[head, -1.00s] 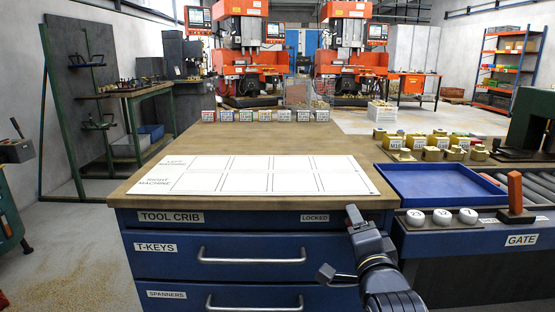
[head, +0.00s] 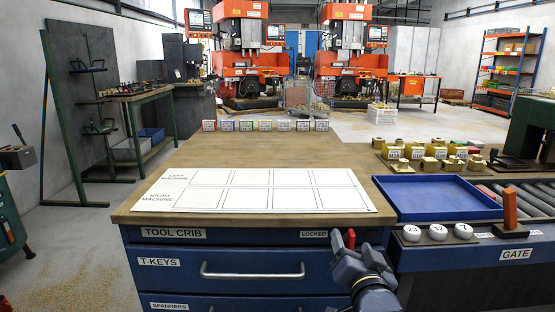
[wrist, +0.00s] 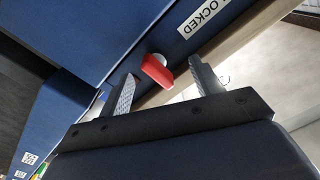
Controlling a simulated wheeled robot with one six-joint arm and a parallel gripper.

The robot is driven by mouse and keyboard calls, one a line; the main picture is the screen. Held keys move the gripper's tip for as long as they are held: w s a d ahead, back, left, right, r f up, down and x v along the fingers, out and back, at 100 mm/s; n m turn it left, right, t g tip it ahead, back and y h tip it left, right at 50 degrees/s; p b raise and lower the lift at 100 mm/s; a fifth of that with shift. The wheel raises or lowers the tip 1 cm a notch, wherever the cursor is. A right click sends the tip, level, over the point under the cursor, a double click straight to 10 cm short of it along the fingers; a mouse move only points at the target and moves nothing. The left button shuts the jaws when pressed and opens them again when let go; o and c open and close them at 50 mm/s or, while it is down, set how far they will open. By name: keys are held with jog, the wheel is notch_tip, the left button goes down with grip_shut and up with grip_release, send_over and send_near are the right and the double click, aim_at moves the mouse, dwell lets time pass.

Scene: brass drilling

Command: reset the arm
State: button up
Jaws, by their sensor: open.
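My gripper (head: 352,246) is open and empty in front of the top right of the blue drawer cabinet (head: 225,270), its fingers turned toward the cabinet front. In the wrist view my gripper (wrist: 162,84) has its two fingers well apart. A small red knob or key (wrist: 157,70) on the cabinet front lies between the finger lines, beside the LOCKED label (wrist: 203,16). No contact with it can be seen. In the head view the red part (head: 350,238) shows just by the fingertips. My arm comes up from the bottom right.
A wooden worktop (head: 265,148) carries a white card with marked boxes (head: 250,190) and a row of small cards (head: 265,126). To the right are a blue tray (head: 437,198), brass parts (head: 425,152) and a roller track with an orange-handled gate (head: 510,212).

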jog(key=n+p, duration=0.2)
jog(key=n, duration=0.1)
jog(key=shift+r, duration=0.1)
jog(key=shift+a+n+p, duration=0.1)
jog(key=shift+n+p, duration=0.75)
jog(key=shift+n, duration=0.35)
jog(key=shift+f, duration=0.2)
jog(key=shift+s, duration=0.1)
